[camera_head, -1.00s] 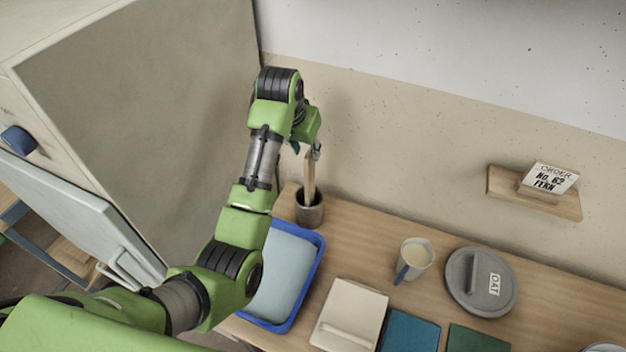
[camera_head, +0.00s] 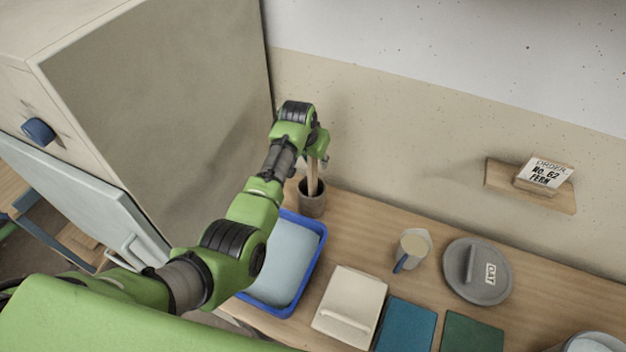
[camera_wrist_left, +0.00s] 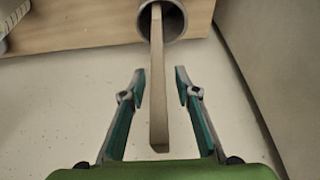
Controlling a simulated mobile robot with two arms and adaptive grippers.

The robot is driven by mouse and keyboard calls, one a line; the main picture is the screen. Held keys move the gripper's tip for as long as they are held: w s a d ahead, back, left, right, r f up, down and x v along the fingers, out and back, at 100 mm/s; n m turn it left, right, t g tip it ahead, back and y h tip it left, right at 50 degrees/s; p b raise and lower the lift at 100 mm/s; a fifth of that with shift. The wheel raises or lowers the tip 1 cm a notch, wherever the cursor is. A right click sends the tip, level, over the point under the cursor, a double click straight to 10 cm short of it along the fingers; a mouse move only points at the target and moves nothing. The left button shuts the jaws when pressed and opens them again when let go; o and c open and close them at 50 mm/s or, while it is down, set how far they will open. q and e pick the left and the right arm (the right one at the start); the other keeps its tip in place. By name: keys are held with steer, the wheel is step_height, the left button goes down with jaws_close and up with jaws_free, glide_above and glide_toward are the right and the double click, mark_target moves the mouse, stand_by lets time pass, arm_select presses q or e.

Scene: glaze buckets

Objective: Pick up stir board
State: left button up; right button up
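The stir board (camera_head: 312,178) is a thin pale wooden stick standing in a small grey pot (camera_head: 312,204) at the back left of the worktop. In the left wrist view the board (camera_wrist_left: 158,85) runs from the pot (camera_wrist_left: 174,20) down between the fingers. My left gripper (camera_head: 321,160) is above the pot at the board's upper part. In the left wrist view the left gripper (camera_wrist_left: 159,88) is open, with one finger on each side of the board and a gap on both sides. My right gripper is not in view.
A blue tray (camera_head: 318,262) with a pale pad lies in front of the pot. A cream lidded box (camera_head: 350,300), a mug (camera_head: 411,250) and a grey round lid (camera_head: 477,270) stand to the right. A tall cabinet (camera_head: 160,100) is at the left; the wall is close behind.

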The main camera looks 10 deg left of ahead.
arm_select(q)
steer(key=shift+w+f, duration=0.15)
steer(key=shift+f, duration=0.2)
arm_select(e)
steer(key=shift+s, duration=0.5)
arm_select(q)
jaws_close()
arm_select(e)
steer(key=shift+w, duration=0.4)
arm_select(q)
steer(key=shift+r, duration=0.15)
